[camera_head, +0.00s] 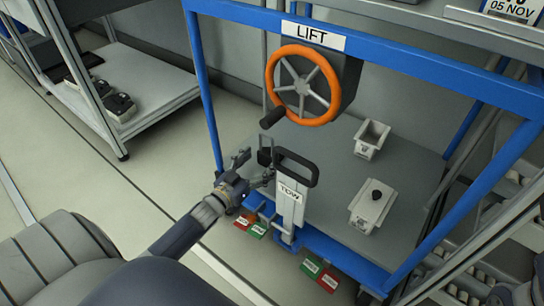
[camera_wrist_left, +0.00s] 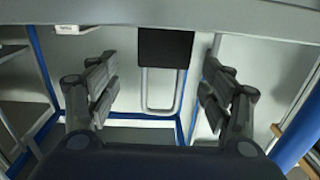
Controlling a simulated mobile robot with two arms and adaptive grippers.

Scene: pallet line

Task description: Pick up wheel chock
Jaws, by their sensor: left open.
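The wheel chock appears to be the small black block with a thin loop handle (camera_head: 265,157), beside the black-topped TOW handle (camera_head: 293,195) at the cart's front. In the left wrist view, the black block (camera_wrist_left: 165,48) with its grey loop shows in the gap between my fingers. My left gripper (camera_head: 254,167) is open, with its fingers at the chock. In the wrist view, the gripper (camera_wrist_left: 160,72) has clear room between each finger and the block, and I see no contact. My right gripper is not clearly visible.
The blue-framed lift cart (camera_head: 210,95) has an orange handwheel (camera_head: 303,84) with a dark crank knob (camera_head: 272,117) above the gripper. Red and green tags hang low in front. Floor at left is clear.

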